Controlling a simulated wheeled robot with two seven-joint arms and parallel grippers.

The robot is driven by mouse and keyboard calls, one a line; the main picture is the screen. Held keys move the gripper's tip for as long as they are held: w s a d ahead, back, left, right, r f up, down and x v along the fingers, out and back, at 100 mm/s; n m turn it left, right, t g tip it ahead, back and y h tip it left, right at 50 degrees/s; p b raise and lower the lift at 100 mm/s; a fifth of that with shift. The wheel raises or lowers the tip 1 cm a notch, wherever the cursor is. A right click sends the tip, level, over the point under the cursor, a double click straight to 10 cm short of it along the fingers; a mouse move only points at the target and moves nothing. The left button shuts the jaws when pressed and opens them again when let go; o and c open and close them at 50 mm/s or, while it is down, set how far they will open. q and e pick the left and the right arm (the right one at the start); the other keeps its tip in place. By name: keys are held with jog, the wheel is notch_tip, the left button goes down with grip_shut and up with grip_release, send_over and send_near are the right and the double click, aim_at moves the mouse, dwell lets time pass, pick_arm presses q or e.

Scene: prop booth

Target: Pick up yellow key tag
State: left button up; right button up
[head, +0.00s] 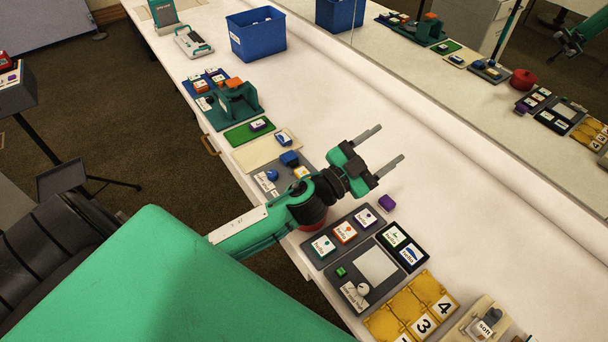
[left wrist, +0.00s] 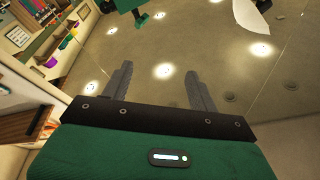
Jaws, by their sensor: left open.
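My left gripper (head: 391,142) is open and empty above the white counter (head: 440,200), its two fingers pointing up and right in the head view. Its fingers also show in the left wrist view (left wrist: 159,68), apart with nothing between them. I cannot make out a yellow key tag for certain. A small yellow piece (head: 301,172) sits on a grey board just left of my left wrist, partly hidden. Larger yellow plates with numbers (head: 408,304) lie at the bottom right. My right gripper is not in view.
A blue bin (head: 256,34) stands at the back. A teal fixture (head: 237,100), a green tray (head: 249,132) and a board of labelled tiles (head: 347,238) line the front edge. A mirror (head: 520,130) runs along the back. The counter's middle strip is clear.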

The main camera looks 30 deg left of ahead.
pick_arm(q)
jog(key=d+r+m+g+h, duration=0.2)
jog(key=d+m+g+h, duration=0.3)
jog(key=m+h, duration=0.25)
jog(key=m+g+y+p, duration=0.1)
jog(key=m+g+y, duration=0.4)
jog(key=g+y, duration=1)
send_over(302, 172)
jog(key=shift+n+t+y, duration=0.25)
jog(key=shift+t+y, duration=0.25)
jog(key=shift+y, duration=0.15)
notch_tip(302, 172, down, 20)
jog(key=shift+s+d+r, duration=0.1)
notch_tip(302, 172, down, 5)
jog(key=shift+r+p, duration=0.1)
jog(key=shift+p, duration=1.1)
jog(key=shift+f, duration=0.35)
jog(key=c, duration=1.1)
jog(key=shift+c, duration=0.2)
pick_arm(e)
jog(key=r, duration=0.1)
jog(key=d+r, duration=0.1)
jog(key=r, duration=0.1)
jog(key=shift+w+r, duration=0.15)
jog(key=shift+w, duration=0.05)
